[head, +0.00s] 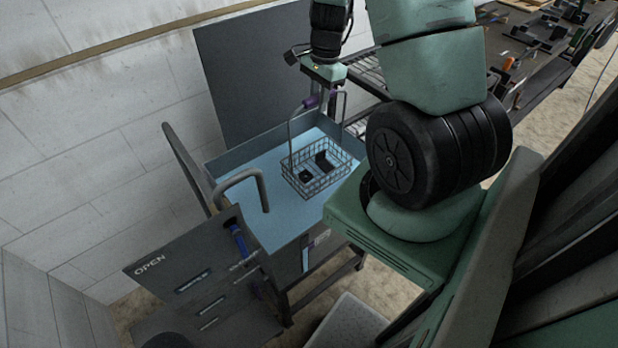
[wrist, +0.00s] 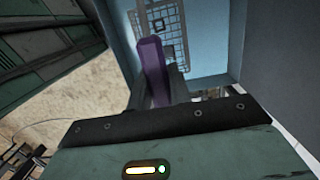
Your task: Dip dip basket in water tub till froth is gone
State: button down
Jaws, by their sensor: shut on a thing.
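The dip basket (head: 318,167) is a wire basket with a tall handle and dark parts inside. It hangs upright over or in the water tub (head: 225,160), a blue-grey rectangular tub with pale blue water. I cannot tell whether the basket's bottom touches the water. My gripper (head: 318,98) is shut on the purple grip of the handle, above the tub. In the wrist view the purple grip (wrist: 153,72) sits between the fingers, and the basket (wrist: 160,28) shows beyond it. No froth is clearly visible on the parts, which look small and dark.
A dark panel (head: 265,75) rises behind the tub. A cluttered workbench (head: 540,50) is at the back right.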

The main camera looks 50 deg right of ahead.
jog(key=shift+r, duration=0.1)
dwell(0.3)
notch_tip(320, 180, up, 12)
jog(key=p, duration=1)
dwell(0.3)
